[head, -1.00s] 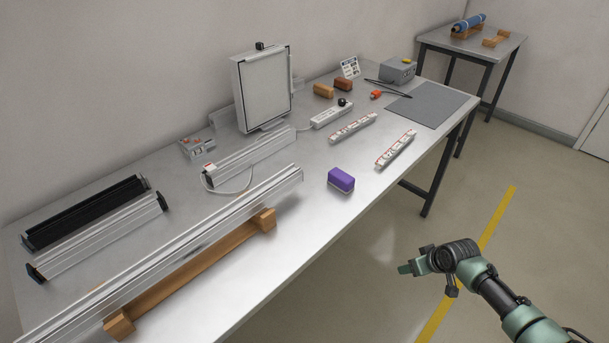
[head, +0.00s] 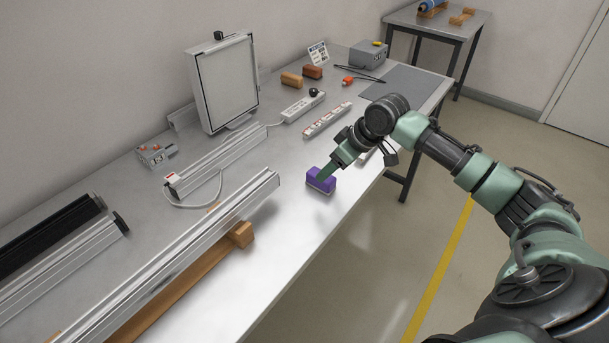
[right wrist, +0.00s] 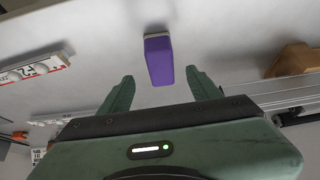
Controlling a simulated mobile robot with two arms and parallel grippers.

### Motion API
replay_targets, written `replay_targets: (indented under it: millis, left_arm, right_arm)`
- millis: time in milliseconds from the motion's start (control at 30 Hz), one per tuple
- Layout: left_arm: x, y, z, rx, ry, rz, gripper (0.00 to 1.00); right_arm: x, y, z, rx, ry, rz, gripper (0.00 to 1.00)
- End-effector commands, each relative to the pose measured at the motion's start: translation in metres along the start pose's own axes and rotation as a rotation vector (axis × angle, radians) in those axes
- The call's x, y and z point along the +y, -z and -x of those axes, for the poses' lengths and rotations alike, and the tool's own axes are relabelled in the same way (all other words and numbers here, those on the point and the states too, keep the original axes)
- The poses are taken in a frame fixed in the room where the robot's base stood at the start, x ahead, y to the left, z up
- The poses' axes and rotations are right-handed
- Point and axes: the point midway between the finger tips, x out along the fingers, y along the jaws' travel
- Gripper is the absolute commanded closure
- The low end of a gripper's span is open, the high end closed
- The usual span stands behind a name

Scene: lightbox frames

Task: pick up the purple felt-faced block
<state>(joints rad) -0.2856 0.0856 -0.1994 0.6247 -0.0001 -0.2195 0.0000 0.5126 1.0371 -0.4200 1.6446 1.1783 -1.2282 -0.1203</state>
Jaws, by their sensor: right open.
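The purple felt-faced block (head: 318,183) lies on the metal table near its front edge, to the right of the long rail's end. In the right wrist view the purple block (right wrist: 158,60) shows a pale strip along its far end. My right gripper (head: 325,174) is over the block in the head view and hides part of it. In the right wrist view the open fingers (right wrist: 160,86) are spread, with the block ahead of and between their tips. I see no contact. My left gripper is in neither view.
The long aluminium rail (head: 190,240) rests on wooden supports (head: 241,235) left of the block. Bare tabletop (head: 290,230) lies in front of the block.

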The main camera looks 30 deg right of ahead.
Motion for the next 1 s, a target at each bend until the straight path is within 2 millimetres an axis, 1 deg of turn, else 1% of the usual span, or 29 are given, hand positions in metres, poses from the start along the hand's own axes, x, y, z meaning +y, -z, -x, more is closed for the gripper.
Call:
replay_targets:
  millis: [67, 133, 333, 433, 500, 600, 833, 867, 900, 967, 1000]
  left_arm:
    - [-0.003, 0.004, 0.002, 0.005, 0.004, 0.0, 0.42]
    - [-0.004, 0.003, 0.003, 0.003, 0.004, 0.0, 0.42]
    - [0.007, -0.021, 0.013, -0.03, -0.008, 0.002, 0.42]
    - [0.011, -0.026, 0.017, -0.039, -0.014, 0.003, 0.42]
    - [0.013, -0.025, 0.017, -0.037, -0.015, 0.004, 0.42]
    - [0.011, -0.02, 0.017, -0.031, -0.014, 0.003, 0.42]
    - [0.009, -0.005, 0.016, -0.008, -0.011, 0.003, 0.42]
    - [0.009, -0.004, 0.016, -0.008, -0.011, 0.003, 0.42]
    - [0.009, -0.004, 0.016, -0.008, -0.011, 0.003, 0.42]
    - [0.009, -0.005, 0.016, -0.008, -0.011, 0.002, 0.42]
    - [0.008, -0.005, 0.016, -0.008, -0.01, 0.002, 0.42]
  right_arm:
    - [-0.001, 0.0, -0.008, -0.002, 0.002, -0.001, 0.37]
    - [-0.001, 0.0, -0.016, -0.001, 0.002, -0.001, 0.37]
    - [-0.003, 0.005, -0.04, -0.001, 0.003, -0.003, 0.37]
    - [-0.003, 0.006, -0.056, -0.001, 0.002, -0.002, 0.37]
    - [-0.003, 0.005, -0.066, -0.001, 0.001, -0.003, 0.37]
    - [-0.003, 0.005, -0.073, -0.001, -0.001, 0.0, 0.37]
    - [-0.002, 0.005, -0.075, -0.001, -0.002, 0.0, 0.37]
    - [-0.002, 0.005, -0.075, -0.001, -0.002, 0.0, 0.43]
    - [-0.002, 0.005, -0.075, -0.001, -0.002, 0.0, 0.54]
    - [-0.002, 0.005, -0.075, -0.001, -0.002, 0.0, 0.71]
    - [-0.002, 0.005, -0.075, -0.001, -0.002, 0.0, 0.82]
